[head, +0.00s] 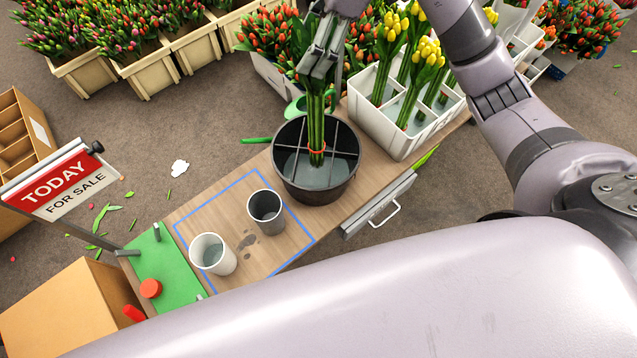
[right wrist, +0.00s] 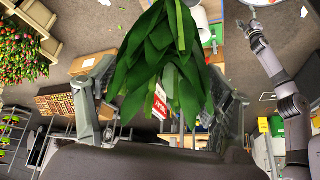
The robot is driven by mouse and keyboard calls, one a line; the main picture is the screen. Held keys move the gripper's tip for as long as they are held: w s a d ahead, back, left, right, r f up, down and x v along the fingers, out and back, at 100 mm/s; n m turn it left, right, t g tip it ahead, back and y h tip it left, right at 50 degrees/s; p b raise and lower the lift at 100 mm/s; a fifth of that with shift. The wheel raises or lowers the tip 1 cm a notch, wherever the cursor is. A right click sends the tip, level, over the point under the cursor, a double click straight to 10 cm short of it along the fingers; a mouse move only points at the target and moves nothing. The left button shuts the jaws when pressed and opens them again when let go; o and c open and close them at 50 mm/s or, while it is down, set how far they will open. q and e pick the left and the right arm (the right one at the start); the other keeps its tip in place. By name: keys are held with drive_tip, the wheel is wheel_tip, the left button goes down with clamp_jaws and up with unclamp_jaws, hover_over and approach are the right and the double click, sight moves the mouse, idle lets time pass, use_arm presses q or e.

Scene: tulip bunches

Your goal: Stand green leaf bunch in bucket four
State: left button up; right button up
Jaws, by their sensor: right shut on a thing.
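My right gripper (head: 322,62) is shut on the green leaf bunch (head: 316,125) and holds it upright. Its green stems, with a red band around them, reach down into the round black bucket (head: 290,188). The bucket has crossed dividers and water in it; the stems come down near the crossing, and I cannot tell which compartment they are in. In the right wrist view the bunch's broad leaves (right wrist: 160,60) spread between the fingers. No number shows on the bucket. What looks like my left gripper (right wrist: 243,28) is small in the right wrist view, its jaws unclear.
A white divided crate (head: 400,145) of yellow tulips stands beside the bucket. A red sign (head: 55,180) stands at left.

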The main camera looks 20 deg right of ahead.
sight(309, 115)
use_arm(q)
drive_tip(key=shift+o, duration=0.6)
drive_tip(key=shift+s+f, duration=0.1)
drive_tip(key=shift+f, duration=0.5)
use_arm(e)
drive_tip(key=shift+w+a+n, duration=0.2)
drive_tip(key=shift+w+n, duration=0.1)
drive_tip(key=shift+w, duration=0.1)
use_arm(q)
drive_tip(key=shift+o, duration=0.2)
drive_tip(key=shift+s+a, duration=0.1)
drive_tip(key=shift+s, duration=0.05)
use_arm(e)
drive_tip(key=shift+w+a+f, duration=0.1)
drive_tip(key=shift+a+f, duration=0.05)
drive_tip(key=shift+f, duration=0.05)
wheel_tip(309, 115, down, 14)
drive_tip(key=shift+f+p, duration=0.25)
drive_tip(key=shift+p, duration=0.05)
use_arm(q)
drive_tip(key=shift+d+r, duration=0.2)
drive_tip(key=shift+r, duration=0.4)
use_arm(e)
drive_tip(key=shift+f, duration=2.4)
drive_tip(key=o, duration=1.9)
drive_tip(key=shift+f, duration=0.1)
